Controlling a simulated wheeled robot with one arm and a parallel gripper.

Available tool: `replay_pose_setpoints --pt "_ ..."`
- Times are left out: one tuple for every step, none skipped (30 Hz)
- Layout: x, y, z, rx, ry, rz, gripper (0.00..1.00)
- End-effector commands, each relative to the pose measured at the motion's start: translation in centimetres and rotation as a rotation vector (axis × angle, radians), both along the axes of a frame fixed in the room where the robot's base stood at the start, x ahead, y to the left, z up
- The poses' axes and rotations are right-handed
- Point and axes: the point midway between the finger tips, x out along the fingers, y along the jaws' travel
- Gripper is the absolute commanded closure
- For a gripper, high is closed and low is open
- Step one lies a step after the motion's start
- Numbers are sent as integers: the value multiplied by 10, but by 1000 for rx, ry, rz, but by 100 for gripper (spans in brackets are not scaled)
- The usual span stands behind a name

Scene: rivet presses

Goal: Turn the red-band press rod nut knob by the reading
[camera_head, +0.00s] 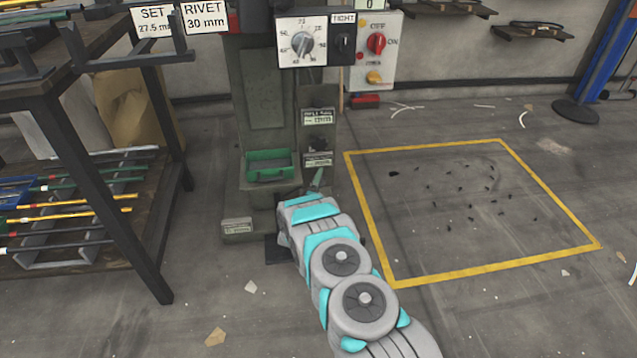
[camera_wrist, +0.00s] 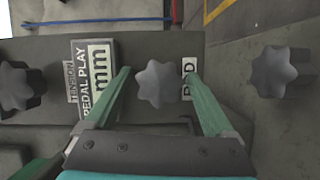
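A dark star-shaped knob (camera_wrist: 157,84) sits between the fingers of my gripper (camera_wrist: 157,76) in the wrist view. The green fingers are open, one on each side, and I cannot tell whether they touch it. A label partly reading "ROD" (camera_wrist: 188,80) is beside this knob, partly hidden by the right finger. In the head view my arm reaches the lower front of the press (camera_head: 262,100), and a green finger (camera_head: 317,180) shows below its labels. Signs on top read "SET 27.5 mm" (camera_head: 153,18) and "RIVET 30 mm" (camera_head: 205,17).
Similar knobs stand at left (camera_wrist: 20,86) and right (camera_wrist: 285,72) in the wrist view, near a "PEDAL PLAY mm" plate (camera_wrist: 96,75). A green tray (camera_head: 270,174) is on the press.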

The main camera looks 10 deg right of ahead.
Motion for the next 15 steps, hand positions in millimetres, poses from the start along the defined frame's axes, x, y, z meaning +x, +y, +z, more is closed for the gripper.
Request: replay_pose_setpoints --pt "0 0 0 0 0 0 12" --pt "0 0 0 0 0 -1 12" --pt "0 0 0 0 0 -1 12" --pt "0 -1 0 0 0 -1 12" --pt "0 0 0 0 0 -1 12" --pt "-1 0 0 0 0 -1 12" --pt "-1 0 0 0 0 -1 12" --pt "-3 1 0 0 0 -1 12" --pt "-5 2 0 0 0 -1 12" --pt "-7 3 1 0 0 -1 12" --pt "-9 4 1 0 0 -1 12" --pt "-13 6 1 1 1 -1 12" --pt "-16 7 2 1 1 -1 12" --pt "-20 9 2 2 1 0 12" --pt "-26 11 1 1 4 0 12"
